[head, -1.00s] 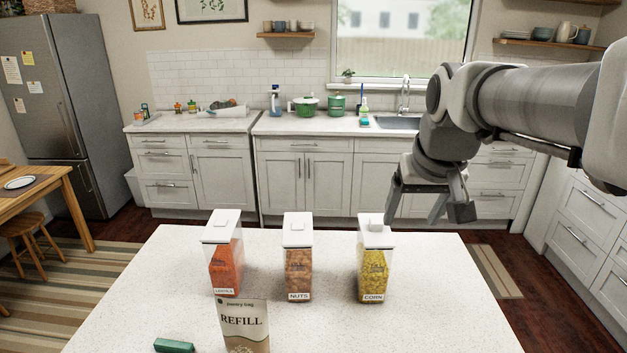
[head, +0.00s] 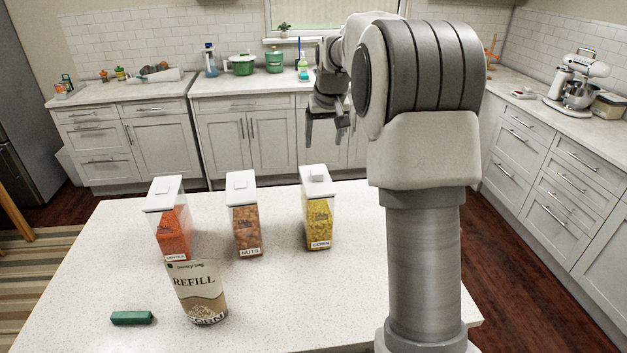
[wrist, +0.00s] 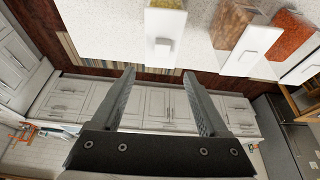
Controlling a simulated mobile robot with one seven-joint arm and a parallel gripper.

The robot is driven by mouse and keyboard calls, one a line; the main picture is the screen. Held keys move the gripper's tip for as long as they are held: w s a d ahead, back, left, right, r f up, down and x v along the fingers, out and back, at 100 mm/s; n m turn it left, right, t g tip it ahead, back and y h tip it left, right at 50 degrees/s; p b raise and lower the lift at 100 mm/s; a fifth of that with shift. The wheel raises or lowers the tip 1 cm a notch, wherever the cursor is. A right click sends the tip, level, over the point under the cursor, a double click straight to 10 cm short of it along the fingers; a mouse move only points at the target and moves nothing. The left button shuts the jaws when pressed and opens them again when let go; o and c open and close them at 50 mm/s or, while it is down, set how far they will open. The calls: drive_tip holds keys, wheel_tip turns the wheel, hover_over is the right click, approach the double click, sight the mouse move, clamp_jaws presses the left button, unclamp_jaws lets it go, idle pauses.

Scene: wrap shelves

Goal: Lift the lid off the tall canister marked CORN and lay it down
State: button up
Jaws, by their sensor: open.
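The tall canister marked CORN (head: 319,222) stands upright on the white speckled counter, filled with yellow kernels. Its white lid (head: 316,180) with a small raised knob is on top. In the wrist view the lid (wrist: 165,24) and its knob show at the top middle, beyond my fingertips. My gripper (head: 327,133) is open and empty, above and behind the canister in the head view, apart from it. In the wrist view both fingers of my gripper (wrist: 160,80) are spread, with only floor and cabinets between them.
Canisters marked NUTS (head: 246,228) and LENTILS (head: 173,232) stand in a row to the left. A REFILL bag (head: 199,293) and a green block (head: 132,318) are on the counter (head: 290,310) in front. The front middle counter is clear.

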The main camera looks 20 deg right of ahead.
drive_tip(key=p, duration=0.1)
hover_over(317, 173)
drive_tip(key=s, duration=0.2)
wheel_tip(317, 173, down, 8)
drive_tip(key=shift+d+r, duration=0.1)
drive_tip(key=shift+p+x, duration=1.1)
drive_tip(key=shift+x, duration=1.6)
clamp_jaws()
